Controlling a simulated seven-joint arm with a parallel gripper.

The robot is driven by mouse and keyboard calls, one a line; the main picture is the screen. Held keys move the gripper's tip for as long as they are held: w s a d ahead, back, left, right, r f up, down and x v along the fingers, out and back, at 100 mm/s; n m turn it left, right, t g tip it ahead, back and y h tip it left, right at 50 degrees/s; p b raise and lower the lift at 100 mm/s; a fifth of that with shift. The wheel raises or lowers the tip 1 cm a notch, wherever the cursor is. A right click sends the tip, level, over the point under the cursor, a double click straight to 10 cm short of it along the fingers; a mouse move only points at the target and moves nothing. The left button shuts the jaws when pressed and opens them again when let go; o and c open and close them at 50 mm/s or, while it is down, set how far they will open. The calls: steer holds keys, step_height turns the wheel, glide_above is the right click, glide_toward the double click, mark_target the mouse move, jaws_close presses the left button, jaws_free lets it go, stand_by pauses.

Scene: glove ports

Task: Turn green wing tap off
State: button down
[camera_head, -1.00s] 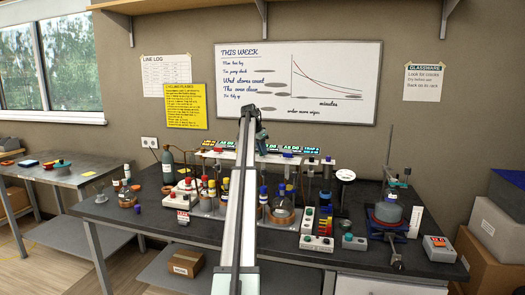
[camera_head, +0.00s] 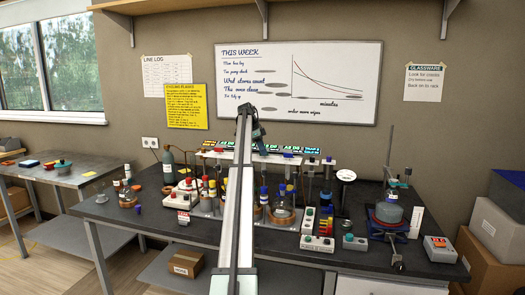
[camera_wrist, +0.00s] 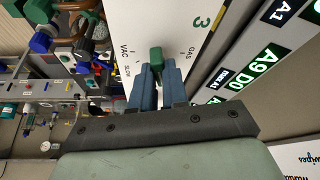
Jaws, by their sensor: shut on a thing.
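The green wing tap (camera_wrist: 156,54) is on a white panel (camera_wrist: 135,22) marked VAC, GAS, SLOW and a green 3 in the wrist view. My gripper (camera_wrist: 157,72) has its two blue fingers closed on the tap's handle, with the green end showing between the fingertips. The fingers hide the lower part of the handle, and I cannot tell its exact setting. In the head view my gripper (camera_head: 258,132) is at the rail above the back of the bench, and the tap is hidden there.
Green and blue fittings (camera_wrist: 42,42) lie at the upper left of the wrist view. Bottles, flasks and a stirrer crowd the dark bench (camera_head: 160,222) below my arm. A lit label strip (camera_head: 305,152) runs beside the gripper. A whiteboard (camera_head: 340,60) hangs behind.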

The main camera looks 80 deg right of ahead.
stand_by(0.5)
steer(key=c, duration=1.1)
jaws_free()
steer(key=shift+c, duration=0.2)
